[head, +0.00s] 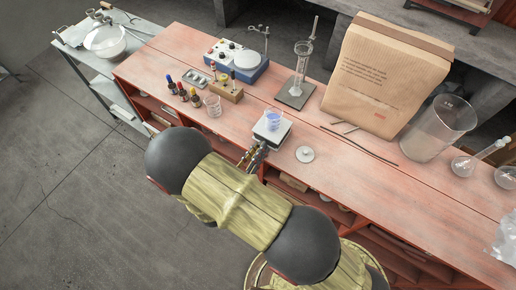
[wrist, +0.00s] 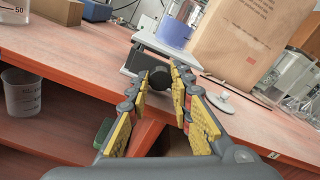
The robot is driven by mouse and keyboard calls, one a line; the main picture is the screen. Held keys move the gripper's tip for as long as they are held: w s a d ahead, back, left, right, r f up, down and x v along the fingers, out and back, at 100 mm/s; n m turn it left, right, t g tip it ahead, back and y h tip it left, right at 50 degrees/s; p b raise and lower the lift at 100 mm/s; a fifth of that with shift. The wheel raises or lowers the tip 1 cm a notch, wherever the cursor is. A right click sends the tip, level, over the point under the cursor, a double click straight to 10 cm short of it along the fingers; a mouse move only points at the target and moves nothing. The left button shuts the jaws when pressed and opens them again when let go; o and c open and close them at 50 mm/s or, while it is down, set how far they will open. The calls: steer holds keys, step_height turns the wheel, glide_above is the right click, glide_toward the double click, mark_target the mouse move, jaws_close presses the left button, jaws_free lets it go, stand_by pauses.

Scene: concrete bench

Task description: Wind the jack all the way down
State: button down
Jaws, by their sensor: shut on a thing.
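The lab jack (head: 281,133) stands near the front edge of the red bench, its pale top plate level. A small beaker of blue liquid (head: 272,120) stands upright on the plate. In the wrist view, the jack's plate (wrist: 148,41) and the blue beaker (wrist: 174,32) are just beyond my fingers. My gripper (head: 253,157) reaches the front of the jack. In the wrist view, my gripper (wrist: 163,76) is shut on the jack's dark round knob (wrist: 160,77), with a finger on each side. The jack's lower part is mostly hidden, so its exact height is hard to tell.
A small white disc-shaped object (head: 305,154) lies right of the jack. A large paper bag (head: 385,75) and a big glass vessel (head: 437,128) stand to the right.

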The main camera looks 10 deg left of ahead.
steer(key=c, duration=1.6)
jaws_free()
steer(key=shift+f+b, duration=0.1)
steer(key=shift+b, duration=0.25)
